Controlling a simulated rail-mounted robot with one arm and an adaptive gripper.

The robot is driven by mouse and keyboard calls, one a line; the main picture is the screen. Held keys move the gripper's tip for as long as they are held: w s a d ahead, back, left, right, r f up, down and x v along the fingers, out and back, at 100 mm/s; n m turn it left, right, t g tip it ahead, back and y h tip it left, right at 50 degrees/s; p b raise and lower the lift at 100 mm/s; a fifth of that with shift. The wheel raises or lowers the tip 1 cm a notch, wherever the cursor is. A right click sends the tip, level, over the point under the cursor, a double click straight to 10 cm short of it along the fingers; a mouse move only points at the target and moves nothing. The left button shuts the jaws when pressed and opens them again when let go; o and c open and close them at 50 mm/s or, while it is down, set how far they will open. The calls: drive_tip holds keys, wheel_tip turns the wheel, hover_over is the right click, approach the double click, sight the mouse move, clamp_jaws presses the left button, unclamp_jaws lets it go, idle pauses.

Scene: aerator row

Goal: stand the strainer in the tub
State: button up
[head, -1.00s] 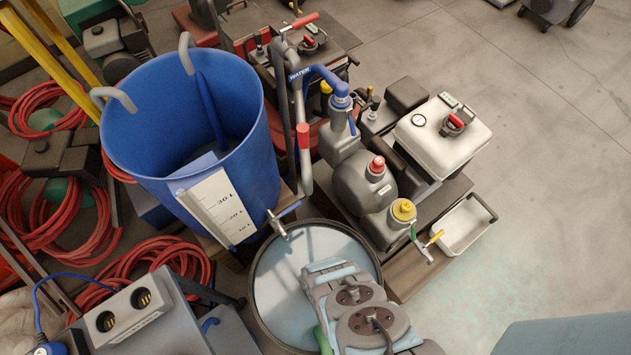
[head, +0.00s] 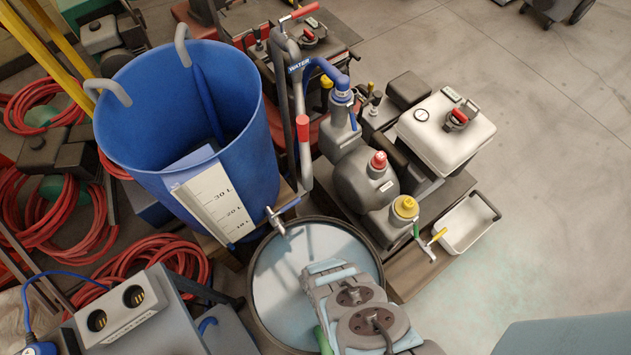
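A large deep blue tub (head: 145,172) stands upright at the upper left, with two grey hooked handles on its rim and a white litre scale on its front. A blue pipe-like piece runs down inside its far wall. I cannot make out a strainer for certain. My gripper (head: 350,300) is at the lower middle, over a round, dark-rimmed basin (head: 285,255) with a pale surface. It is seen from above, and its fingertips are not clearly visible. A green piece (head: 322,340) shows at its left side; I cannot tell whether it is held.
A metal tap (head: 277,222) juts from the tub over the basin. Red hoses (head: 145,270) lie left.

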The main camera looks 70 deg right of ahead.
drive_tip(key=shift+f, duration=0.35)
drive_tip(key=o, duration=1.1)
drive_tip(key=shift+r, duration=0.15)
wheel_tip(320, 180, up, 30)
drive_tip(key=p, duration=2.9)
drive_tip(key=shift+r+p, duration=0.25)
drive_tip(key=shift+p, duration=0.15)
